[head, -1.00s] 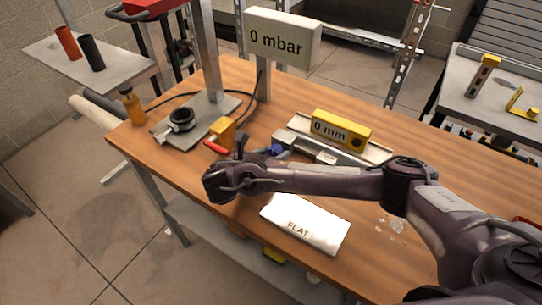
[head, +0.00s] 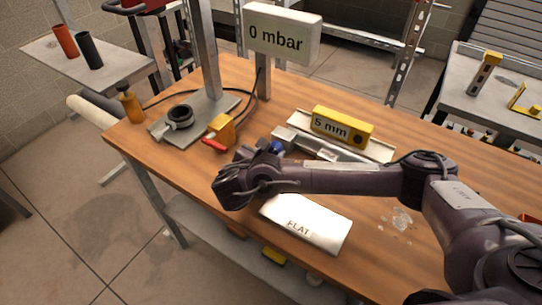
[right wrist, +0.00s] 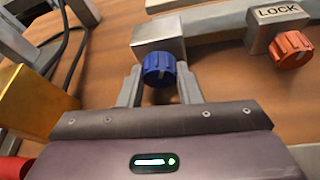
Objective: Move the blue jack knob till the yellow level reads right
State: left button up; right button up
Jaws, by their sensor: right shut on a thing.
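The blue jack knob (right wrist: 159,69) sits on the end of a grey metal block, and in the head view (head: 277,147) it is partly hidden by my arm. My right gripper (right wrist: 159,88) is shut on the knob, one finger at each side. The yellow level (head: 341,127) lies on the metal rail behind my right arm and its display reads 5 mm. My left gripper is not in view.
A white card marked FLAT (head: 305,224) lies in front of my right arm. A yellow block with a red handle (head: 222,131) stands to the left. A 0 mbar display (head: 283,35) stands behind. An orange LOCK knob (right wrist: 291,49) is right of the blue knob.

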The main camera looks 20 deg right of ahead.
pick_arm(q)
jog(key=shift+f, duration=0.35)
pick_arm(e)
jog(key=o, duration=1)
jog(key=shift+c, duration=0.2)
jog(key=v, duration=0.2)
jog(key=shift+s+a, duration=0.25)
jog(key=shift+a, duration=0.05)
jog(key=p+v, duration=0.4)
jog(key=p, duration=0.1)
jog(key=shift+r, duration=0.45)
jog(key=shift+s+a+p, duration=0.2)
jog(key=shift+s+p, duration=0.1)
jog(key=shift+p, duration=0.5)
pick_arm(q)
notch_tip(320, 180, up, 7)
pick_arm(e)
jog(key=shift+s+f, duration=0.1)
jog(key=shift+f, duration=0.05)
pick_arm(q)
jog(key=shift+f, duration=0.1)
